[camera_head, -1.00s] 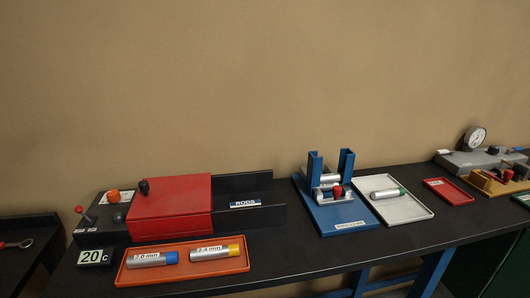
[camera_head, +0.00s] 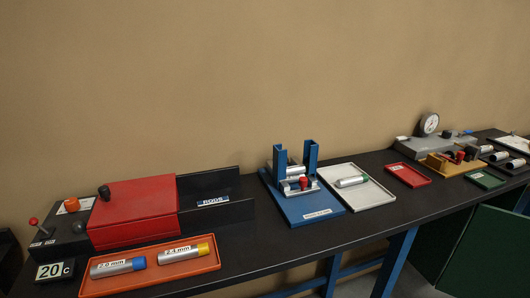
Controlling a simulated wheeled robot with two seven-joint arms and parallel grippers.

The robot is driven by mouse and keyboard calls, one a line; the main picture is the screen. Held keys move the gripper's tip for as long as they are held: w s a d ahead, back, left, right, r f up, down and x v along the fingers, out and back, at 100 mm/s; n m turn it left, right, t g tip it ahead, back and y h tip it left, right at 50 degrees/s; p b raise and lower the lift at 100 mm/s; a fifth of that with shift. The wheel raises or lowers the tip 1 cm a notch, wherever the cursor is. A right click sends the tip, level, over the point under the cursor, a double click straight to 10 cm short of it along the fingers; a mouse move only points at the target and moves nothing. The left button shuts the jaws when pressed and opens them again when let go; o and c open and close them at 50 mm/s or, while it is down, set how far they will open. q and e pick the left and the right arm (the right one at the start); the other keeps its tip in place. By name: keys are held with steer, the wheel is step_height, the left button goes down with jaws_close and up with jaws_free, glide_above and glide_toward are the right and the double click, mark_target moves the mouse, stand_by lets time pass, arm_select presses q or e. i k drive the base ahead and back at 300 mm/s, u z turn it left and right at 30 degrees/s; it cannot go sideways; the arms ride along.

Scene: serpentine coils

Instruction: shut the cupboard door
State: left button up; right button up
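A dark green cupboard shows at the lower right of the head view, below the bench top. A broad green panel (camera_head: 488,252), which looks like its door, stands at an angle to the bench front and is cut off by the lower picture edge. A darker green surface lies to its left, and a narrow gap shows at its upper right. Its handle and hinges are not visible, and how far it stands open is hard to tell. Neither of my grippers is in view.
A long black bench top (camera_head: 390,218) runs along the wall. It bears a red-lidded box (camera_head: 135,210), an orange tray (camera_head: 150,268), a blue stand (camera_head: 305,207), a white tray (camera_head: 375,190) and a dial gauge (camera_head: 429,124). Blue legs (camera_head: 395,262) stand left of the cupboard.

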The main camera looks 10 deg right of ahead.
mark_target(491, 259)
steer(key=z, duration=2.25)
steer(key=i, duration=1.9)
